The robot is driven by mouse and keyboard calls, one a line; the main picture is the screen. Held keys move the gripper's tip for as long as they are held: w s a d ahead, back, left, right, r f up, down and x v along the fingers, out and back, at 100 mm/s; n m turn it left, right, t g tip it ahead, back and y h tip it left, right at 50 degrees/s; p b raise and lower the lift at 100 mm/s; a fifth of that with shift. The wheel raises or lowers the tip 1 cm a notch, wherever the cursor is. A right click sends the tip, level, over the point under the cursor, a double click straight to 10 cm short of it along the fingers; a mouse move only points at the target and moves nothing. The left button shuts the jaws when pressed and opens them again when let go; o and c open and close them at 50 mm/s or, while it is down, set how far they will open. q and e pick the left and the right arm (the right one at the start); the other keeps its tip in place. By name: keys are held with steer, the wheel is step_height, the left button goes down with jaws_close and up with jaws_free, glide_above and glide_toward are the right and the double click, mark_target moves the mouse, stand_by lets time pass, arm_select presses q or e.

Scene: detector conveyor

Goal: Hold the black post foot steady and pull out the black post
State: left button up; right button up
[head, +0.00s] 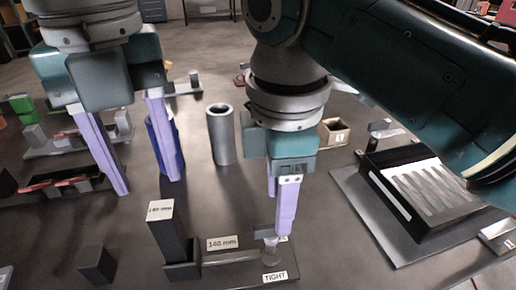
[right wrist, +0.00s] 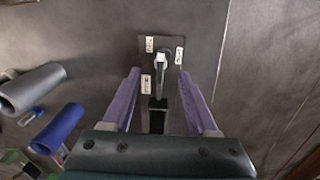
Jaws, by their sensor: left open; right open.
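The black post (head: 166,236) stands upright with a white "140 mm" label on its top. Its black post foot (head: 183,271) is the low dark block and plate around its lower end. A grey lever with a knob (head: 270,252) lies on the plate, near "140 mm" and "TIGHT" labels. My right gripper (head: 278,215) is open, pointing down just above the knob. In the right wrist view, its fingers (right wrist: 160,72) straddle the lever (right wrist: 161,60) without visible contact. My left gripper (head: 148,186) is open and empty, behind and left of the post, apart from it.
A grey cylinder (head: 221,135) and a blue cylinder (head: 164,150) stand behind the post. A black box with a striped grey top (head: 425,190) is on a plate at right. A small dark block (head: 96,265) lies left of the foot. The surface between foot and box is clear.

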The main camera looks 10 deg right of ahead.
mark_target(274, 234)
steer(key=shift+a+r, duration=0.1)
steer(key=shift+f, duration=0.25)
step_height(274, 234, down, 9)
steer(key=shift+f, duration=0.1)
stand_by(0.3)
jaws_close()
stand_by(1.9)
